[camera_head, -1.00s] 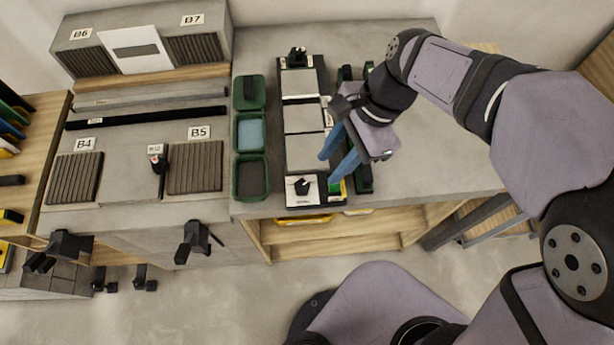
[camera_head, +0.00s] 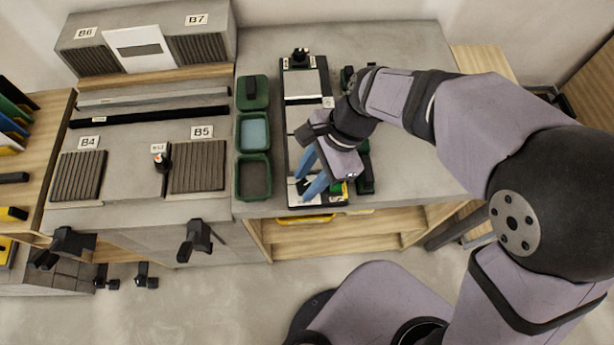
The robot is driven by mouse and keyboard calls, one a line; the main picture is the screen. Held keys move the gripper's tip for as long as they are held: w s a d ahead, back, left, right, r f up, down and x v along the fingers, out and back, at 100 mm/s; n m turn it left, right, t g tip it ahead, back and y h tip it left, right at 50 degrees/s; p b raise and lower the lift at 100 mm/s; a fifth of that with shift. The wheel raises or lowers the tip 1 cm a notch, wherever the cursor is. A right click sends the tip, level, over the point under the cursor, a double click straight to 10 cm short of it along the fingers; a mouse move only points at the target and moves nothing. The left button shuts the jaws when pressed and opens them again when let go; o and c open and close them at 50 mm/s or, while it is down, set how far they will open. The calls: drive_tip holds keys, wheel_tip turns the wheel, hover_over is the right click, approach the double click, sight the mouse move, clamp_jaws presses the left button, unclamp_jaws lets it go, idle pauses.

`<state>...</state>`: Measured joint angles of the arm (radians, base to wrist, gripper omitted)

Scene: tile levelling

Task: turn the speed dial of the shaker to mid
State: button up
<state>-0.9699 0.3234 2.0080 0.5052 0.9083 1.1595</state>
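The long black-framed unit with pale plates (camera_head: 303,87) stands on the grey bench in the middle of the view; I take it for the shaker. A black knob (camera_head: 301,57) sits at its far end. Its near end has a pale panel (camera_head: 294,197) where a second black knob is now mostly hidden by my gripper. My gripper (camera_head: 302,188) points down over this near panel, with its two blue fingers apart, one on each side of the near knob's place. Whether the fingers touch the knob, and any dial marks, cannot be told.
Green-rimmed trays (camera_head: 238,133) stand in a column left of the unit. Small dark green items (camera_head: 365,184) lie close to its right. Grooved blocks and a bottle (camera_head: 161,160) are further left. The bench right of my arm is clear.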

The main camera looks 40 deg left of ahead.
drive_tip(key=shift+s+f, duration=0.15)
drive_tip(key=shift+f, duration=0.15)
drive_tip(key=c, duration=0.8)
drive_tip(key=shift+o, duration=0.2)
drive_tip(key=shift+r+n+p, duration=0.1)
drive_tip(key=shift+n+p, duration=0.2)
drive_tip(key=shift+a+n+h+p, duration=0.15)
drive_tip(key=shift+n+h+p, duration=0.25)
drive_tip(key=shift+n+p, duration=0.4)
drive_tip(key=n+p, duration=0.1)
drive_tip(key=n+h+p, duration=0.1)
drive_tip(key=n, duration=0.1)
drive_tip(key=shift+a+r+n+g, duration=0.1)
drive_tip(key=shift+a+n+g, duration=0.05)
drive_tip(key=shift+n+g, duration=0.2)
drive_tip(key=n+h+p, duration=0.2)
drive_tip(key=n, duration=0.3)
drive_tip(key=shift+a+n+p, duration=0.15)
drive_tip(key=shift+n+p, duration=0.2)
drive_tip(key=shift+p, duration=0.05)
drive_tip(key=shift+h, duration=0.3)
